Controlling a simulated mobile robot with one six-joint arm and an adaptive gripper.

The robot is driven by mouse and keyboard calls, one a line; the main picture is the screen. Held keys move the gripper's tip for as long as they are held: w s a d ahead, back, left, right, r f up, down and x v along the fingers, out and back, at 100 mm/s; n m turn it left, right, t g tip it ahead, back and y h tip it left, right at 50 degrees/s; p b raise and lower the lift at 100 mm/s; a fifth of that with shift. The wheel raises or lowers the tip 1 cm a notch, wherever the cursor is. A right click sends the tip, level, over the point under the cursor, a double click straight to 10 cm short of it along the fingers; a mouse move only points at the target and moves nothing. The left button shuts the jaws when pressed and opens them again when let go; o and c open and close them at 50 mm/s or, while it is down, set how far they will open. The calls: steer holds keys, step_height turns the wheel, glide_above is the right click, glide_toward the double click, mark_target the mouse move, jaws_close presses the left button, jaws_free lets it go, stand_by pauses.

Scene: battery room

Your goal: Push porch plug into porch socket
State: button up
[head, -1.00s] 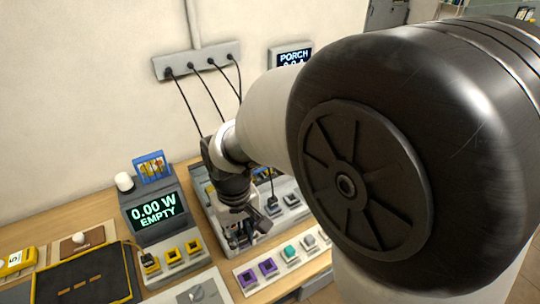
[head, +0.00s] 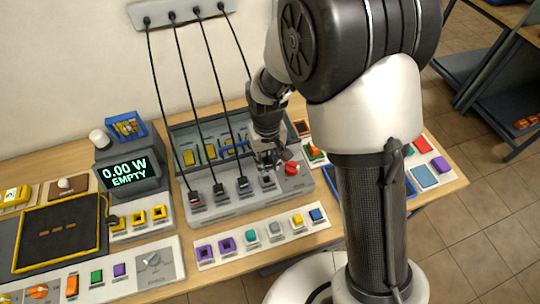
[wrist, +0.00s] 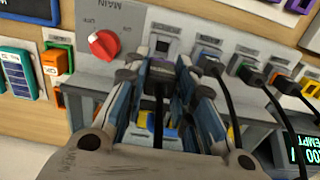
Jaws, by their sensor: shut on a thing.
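My gripper (head: 268,160) is over the right part of the grey socket panel (head: 225,206), left of the red main knob (head: 292,168). In the wrist view my gripper (wrist: 166,66) is shut on a dark plug (wrist: 160,73), the porch plug by the task, with a black cable running back from it. A square dark opening (wrist: 161,45) lies just beyond the plug, in line with it. The fingers hide the plug's front end, so I cannot tell whether it is seated. No porch label is readable on the panel.
Several plugs with black cables, such as this one (head: 242,184), stand in the row left of my gripper. The wall strip (head: 180,14) feeds the cables. A meter (head: 128,172) reads 0.00 W EMPTY. A strip of coloured switches (head: 262,238) lies in front.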

mark_target(267, 160)
steer(key=shift+s+a+f+b, duration=0.1)
steer(key=shift+a+f+b, duration=0.05)
steer(key=shift+f+b, duration=0.2)
steer(key=shift+s+a+f+b, duration=0.1)
steer(key=shift+f+b, duration=0.1)
steer(key=shift+f, duration=0.25)
steer(key=shift+f+b, duration=1.55)
steer(key=shift+f, duration=0.55)
steer(key=shift+d+f+b, duration=0.1)
steer(key=shift+f+b, duration=0.35)
steer(key=shift+f, duration=0.15)
steer(key=o, duration=0.8)
steer(key=shift+r+p, duration=4.15)
steer(key=shift+r, duration=1.45)
